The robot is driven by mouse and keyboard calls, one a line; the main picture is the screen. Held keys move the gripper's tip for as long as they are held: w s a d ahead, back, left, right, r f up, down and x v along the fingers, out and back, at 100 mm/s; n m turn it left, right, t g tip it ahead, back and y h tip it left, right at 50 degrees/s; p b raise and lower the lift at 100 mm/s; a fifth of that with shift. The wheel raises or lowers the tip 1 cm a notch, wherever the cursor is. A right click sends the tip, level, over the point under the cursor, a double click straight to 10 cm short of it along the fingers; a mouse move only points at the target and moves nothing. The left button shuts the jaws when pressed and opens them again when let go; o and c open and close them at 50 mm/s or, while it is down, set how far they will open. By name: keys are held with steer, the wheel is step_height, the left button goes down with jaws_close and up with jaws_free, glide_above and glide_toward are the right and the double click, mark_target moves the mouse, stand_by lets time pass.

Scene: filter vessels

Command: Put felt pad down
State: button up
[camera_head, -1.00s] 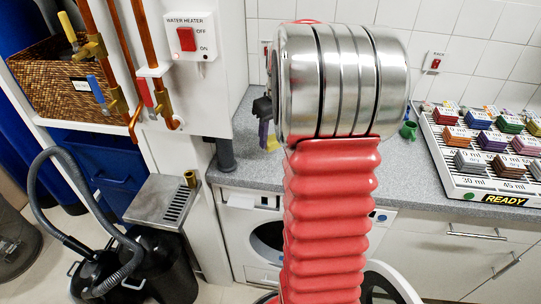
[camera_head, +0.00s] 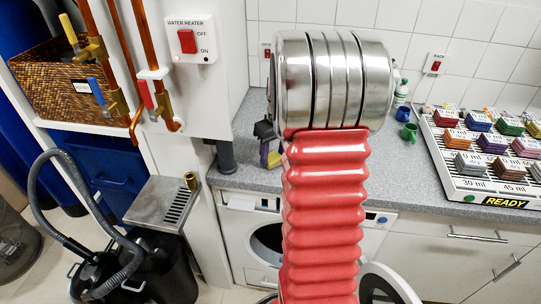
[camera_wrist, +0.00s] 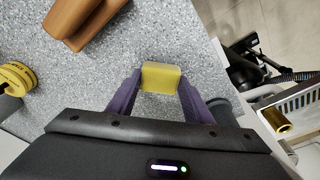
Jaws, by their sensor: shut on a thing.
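The felt pad is a small yellow block (camera_wrist: 161,77) in the middle of the wrist view. My gripper (camera_wrist: 160,90) has purple fingers, one on each side of the pad, and is shut on it. Below the pad is the grey speckled counter (camera_wrist: 110,75). I cannot tell whether the pad touches the counter. In the head view my gripper (camera_head: 267,150) shows small at the left of my arm, low over the counter (camera_head: 240,178), with a bit of the yellow pad (camera_head: 274,159) visible. My arm hides much of the counter there.
In the wrist view, a brown object (camera_wrist: 82,22) lies at the upper left and a yellow round item (camera_wrist: 17,77) at the left edge. The counter edge is right of the pad. A white rack of coloured pads (camera_head: 455,170) and a green mug (camera_head: 409,132) stand right of my arm.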

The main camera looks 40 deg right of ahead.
steer(key=o, duration=0.9)
steer(key=shift+o, duration=0.2)
step_height(320, 180, up, 12)
steer(key=s, duration=0.1)
steer(key=shift+s, duration=0.4)
steer(key=shift+a, duration=0.1)
steer(key=shift+w+m, duration=0.1)
steer(key=shift+m, duration=0.2)
stand_by(0.3)
